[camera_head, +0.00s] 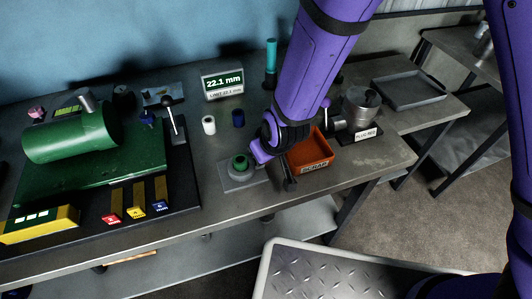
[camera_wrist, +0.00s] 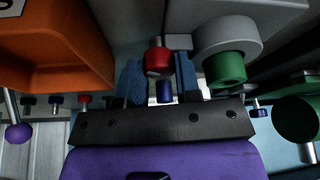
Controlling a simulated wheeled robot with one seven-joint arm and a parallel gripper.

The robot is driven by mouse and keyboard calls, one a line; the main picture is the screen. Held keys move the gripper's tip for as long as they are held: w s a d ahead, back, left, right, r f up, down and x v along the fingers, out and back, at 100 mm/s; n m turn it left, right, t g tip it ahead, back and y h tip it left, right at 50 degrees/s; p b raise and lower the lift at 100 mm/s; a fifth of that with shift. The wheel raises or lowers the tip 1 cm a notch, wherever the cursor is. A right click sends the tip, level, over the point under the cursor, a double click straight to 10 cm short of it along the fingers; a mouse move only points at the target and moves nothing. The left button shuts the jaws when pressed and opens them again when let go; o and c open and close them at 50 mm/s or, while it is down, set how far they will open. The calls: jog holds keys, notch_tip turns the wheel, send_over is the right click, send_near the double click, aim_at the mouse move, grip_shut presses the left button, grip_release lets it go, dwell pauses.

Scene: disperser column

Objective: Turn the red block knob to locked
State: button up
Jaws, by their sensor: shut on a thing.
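My gripper (camera_head: 258,158) is low over the bench, beside a grey block (camera_head: 232,182) with a green cylinder (camera_head: 240,164) on it. In the wrist view its two blue fingers stand on either side of a red knob (camera_wrist: 158,58), and it is shut on that knob. A grey piece lies just behind the red knob. The green cylinder in its grey ring (camera_wrist: 228,68) is close to the right finger. The head view hides the red knob behind my gripper and arm. I cannot read the knob's turn position or any locked mark.
An orange scrap bin (camera_head: 311,158) stands close to the right of my gripper. A green machine (camera_head: 80,150) fills the left of the bench. White (camera_head: 208,125) and blue (camera_head: 238,118) cylinders stand behind, near a display (camera_head: 222,84) reading 22.1 mm. A metal pot (camera_head: 359,106) is farther right.

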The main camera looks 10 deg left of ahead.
jog(key=o, duration=0.6)
jog(key=shift+o, duration=0.2)
jog(key=shift+n, duration=0.3)
